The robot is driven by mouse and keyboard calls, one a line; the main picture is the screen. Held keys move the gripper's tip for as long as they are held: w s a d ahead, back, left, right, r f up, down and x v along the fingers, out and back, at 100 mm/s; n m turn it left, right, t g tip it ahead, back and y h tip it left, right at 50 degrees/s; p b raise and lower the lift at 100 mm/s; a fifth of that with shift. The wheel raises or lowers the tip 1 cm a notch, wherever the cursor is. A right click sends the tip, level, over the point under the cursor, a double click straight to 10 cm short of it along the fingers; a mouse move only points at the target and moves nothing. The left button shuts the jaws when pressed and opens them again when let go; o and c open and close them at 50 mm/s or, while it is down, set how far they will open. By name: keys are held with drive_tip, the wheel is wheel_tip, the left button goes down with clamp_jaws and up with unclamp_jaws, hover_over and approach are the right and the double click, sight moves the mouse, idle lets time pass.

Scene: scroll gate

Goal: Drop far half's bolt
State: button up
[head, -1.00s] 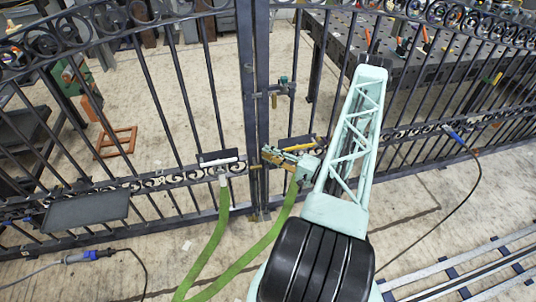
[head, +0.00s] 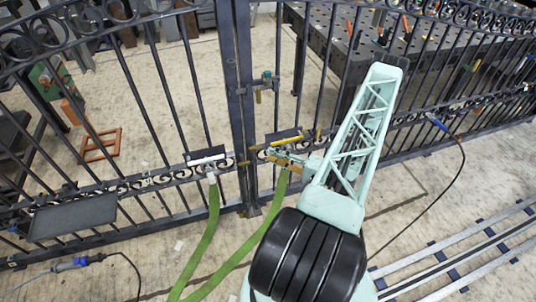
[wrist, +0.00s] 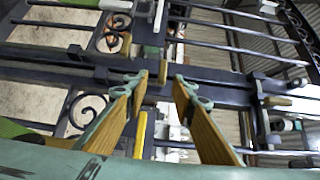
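The black scroll gate's two halves meet at dark upright stiles (head: 244,110). A small brass piece (head: 243,163) shows at mid height. My gripper (head: 271,156) is just right of the stiles, near the scroll rail. In the wrist view my gripper (wrist: 161,80) is open, its two wood-coloured fingers apart. A brass knob (wrist: 163,72) shows between and beyond the fingertips, not visibly touched. Another brass knob (wrist: 277,101) is on a dark bracket at right. I cannot tell which bolt is the far half's.
Green straps (head: 208,235) run down from the gate's rail. A grey plate (head: 72,216) is at left. An orange frame (head: 101,143) lies on the floor behind the gate, and a dark worktable (head: 400,50) stands behind at right. Metal rails (head: 460,255) cross the floor at lower right.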

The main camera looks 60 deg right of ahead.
drive_tip(key=shift+s, duration=1.25)
drive_tip(key=shift+d, duration=0.1)
drive_tip(key=shift+w, duration=0.1)
